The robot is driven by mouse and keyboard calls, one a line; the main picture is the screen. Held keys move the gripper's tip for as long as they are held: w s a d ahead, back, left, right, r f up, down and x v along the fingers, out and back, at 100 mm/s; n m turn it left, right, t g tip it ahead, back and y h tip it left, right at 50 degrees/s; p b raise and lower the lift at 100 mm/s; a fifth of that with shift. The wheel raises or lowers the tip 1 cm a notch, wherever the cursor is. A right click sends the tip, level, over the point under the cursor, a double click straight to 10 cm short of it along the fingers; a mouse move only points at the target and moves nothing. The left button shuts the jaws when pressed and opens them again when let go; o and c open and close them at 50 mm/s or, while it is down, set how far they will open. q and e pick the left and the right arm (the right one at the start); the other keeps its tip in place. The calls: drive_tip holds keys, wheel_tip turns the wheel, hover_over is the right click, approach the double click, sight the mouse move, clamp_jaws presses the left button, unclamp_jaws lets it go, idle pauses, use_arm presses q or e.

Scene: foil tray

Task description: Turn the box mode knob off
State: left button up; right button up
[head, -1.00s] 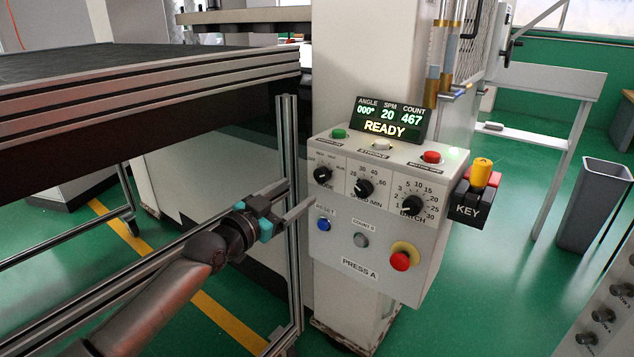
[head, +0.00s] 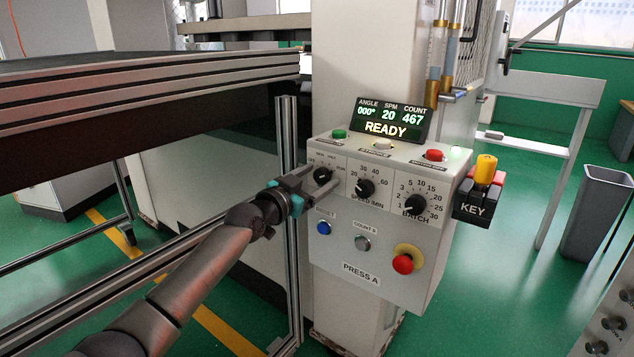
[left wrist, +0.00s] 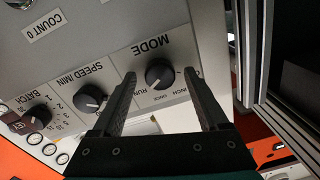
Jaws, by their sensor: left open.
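The press control box (head: 375,245) has a row of three black knobs on its front. The mode knob (head: 322,175) is the leftmost in the head view, and in the left wrist view it is a round black knob (left wrist: 159,76) below the MODE label. Its exact setting is hard to read. My left gripper (head: 318,181) is open at this knob. In the left wrist view the fingers stand one on each side of the knob, with gaps visible. Contact cannot be told. My right gripper is not in view.
The speed knob (head: 365,187) and batch knob (head: 415,204) sit to the right. Below are a blue button (head: 323,228), a grey button (head: 362,243) and a red emergency button (head: 403,264). The display (head: 388,119) reads READY. A metal frame post (head: 288,220) stands close left.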

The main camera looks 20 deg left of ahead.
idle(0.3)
use_arm(q)
clamp_jaws()
idle(0.5)
